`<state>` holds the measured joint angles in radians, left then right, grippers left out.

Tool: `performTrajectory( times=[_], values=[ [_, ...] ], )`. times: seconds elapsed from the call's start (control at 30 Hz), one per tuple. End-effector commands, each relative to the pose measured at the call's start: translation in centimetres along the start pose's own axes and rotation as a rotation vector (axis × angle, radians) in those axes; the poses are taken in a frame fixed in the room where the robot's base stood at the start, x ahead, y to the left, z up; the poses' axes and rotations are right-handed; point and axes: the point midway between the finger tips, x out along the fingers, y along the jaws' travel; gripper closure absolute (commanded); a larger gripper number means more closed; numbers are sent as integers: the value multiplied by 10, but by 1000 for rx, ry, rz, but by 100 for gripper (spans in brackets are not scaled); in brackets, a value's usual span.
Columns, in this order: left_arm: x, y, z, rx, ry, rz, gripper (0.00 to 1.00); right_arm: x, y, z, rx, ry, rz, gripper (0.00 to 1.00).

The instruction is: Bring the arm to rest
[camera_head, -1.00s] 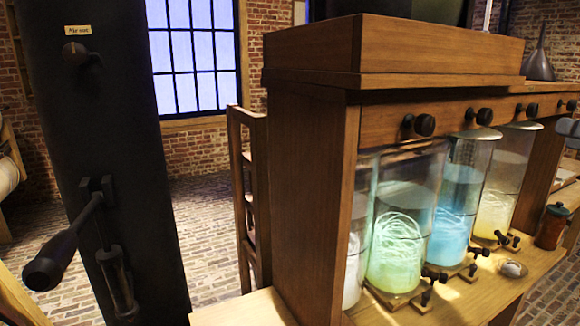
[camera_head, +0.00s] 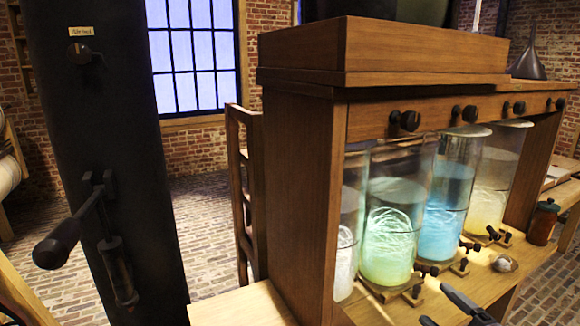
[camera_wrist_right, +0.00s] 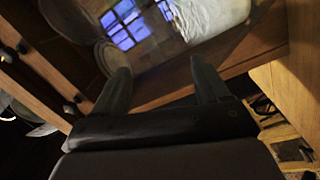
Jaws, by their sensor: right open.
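My right gripper (camera_head: 436,304) comes into the head view at the bottom right, low in front of the wooden cabinet (camera_head: 300,200) with the jars. Its two dark fingers are apart and nothing is between them. The right wrist view shows the gripper (camera_wrist_right: 160,70) with fingers spread, a wooden shelf edge and glass jar bases beyond. Most of the right arm is out of the head view. My left gripper is in neither view.
Glass jars stand in the cabinet: a green one (camera_head: 388,240), a blue one (camera_head: 446,205) and a yellowish one (camera_head: 493,175). Small taps (camera_head: 425,270) stick out before them. A brown jar (camera_head: 543,222) stands at the right. A dark column (camera_head: 100,150) with a lever (camera_head: 60,243) is at the left.

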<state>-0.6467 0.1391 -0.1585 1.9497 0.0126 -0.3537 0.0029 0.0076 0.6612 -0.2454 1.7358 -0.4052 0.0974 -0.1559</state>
Motion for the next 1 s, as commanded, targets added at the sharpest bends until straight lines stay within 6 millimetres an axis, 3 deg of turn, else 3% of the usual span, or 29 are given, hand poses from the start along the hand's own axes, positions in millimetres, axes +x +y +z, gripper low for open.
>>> performTrajectory(
  times=[0.03,0.2,0.3,0.43,0.53,0.67,1.0],
  values=[
    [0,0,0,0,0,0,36,-13,-33,-6,133,-50,-27,26],
    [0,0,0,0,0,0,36,-64,-121,-21,540,-252,-112,26],
    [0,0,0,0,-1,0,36,-100,-168,-35,764,-386,-162,26],
    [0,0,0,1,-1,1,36,-144,-212,-56,998,-542,-214,26],
    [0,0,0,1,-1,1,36,-167,-233,-68,1117,-628,-239,26],
    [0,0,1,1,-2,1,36,-183,-246,-77,1195,-687,-256,26],
    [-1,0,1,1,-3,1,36,-186,-248,-78,1207,-696,-259,26]
  ],
)
